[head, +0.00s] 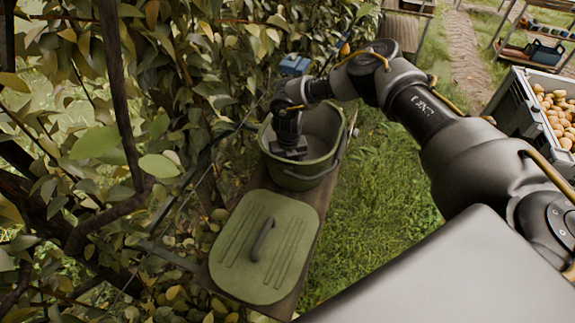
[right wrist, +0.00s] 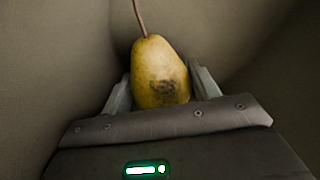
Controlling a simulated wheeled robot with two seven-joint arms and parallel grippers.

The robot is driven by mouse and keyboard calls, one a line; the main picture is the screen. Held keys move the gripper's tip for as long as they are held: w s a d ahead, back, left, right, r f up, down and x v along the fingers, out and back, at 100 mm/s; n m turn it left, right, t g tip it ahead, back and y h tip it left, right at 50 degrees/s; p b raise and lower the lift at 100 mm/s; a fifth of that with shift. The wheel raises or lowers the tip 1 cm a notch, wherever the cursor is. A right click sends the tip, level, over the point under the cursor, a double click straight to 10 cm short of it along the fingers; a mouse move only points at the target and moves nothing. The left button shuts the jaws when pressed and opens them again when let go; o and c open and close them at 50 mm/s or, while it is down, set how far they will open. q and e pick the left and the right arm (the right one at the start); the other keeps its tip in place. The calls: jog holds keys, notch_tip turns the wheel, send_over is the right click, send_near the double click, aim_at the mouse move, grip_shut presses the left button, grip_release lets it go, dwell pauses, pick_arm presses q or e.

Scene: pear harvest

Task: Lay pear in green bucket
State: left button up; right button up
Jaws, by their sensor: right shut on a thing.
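The green bucket (head: 305,173) stands on a wooden plank, with its opening facing up. My right gripper (head: 289,152) points down inside the bucket; in the head view its fingertips are hard to make out. In the right wrist view, a yellow pear (right wrist: 160,75) with a dark blemish and a long stem sits between the two fingers of my right gripper (right wrist: 161,85). The gripper is shut on it. The bucket's inner wall (right wrist: 55,60) surrounds it. The pear does not show in the head view. My left gripper is not in view.
A green lid (head: 238,262) with a handle lies on the plank (head: 324,215) in front of the bucket. Dense leafy branches (head: 90,150) crowd the left side. A crate (head: 512,105) of yellowish fruit stands at the right. Grass lies between.

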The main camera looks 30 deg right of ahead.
jog(key=shift+f, duration=0.3)
dwell(0.5)
jog(key=o, duration=1.2)
notch_tip(320, 180, up, 11)
jog(key=shift+f+b, duration=0.1)
jog(key=shift+b, duration=1)
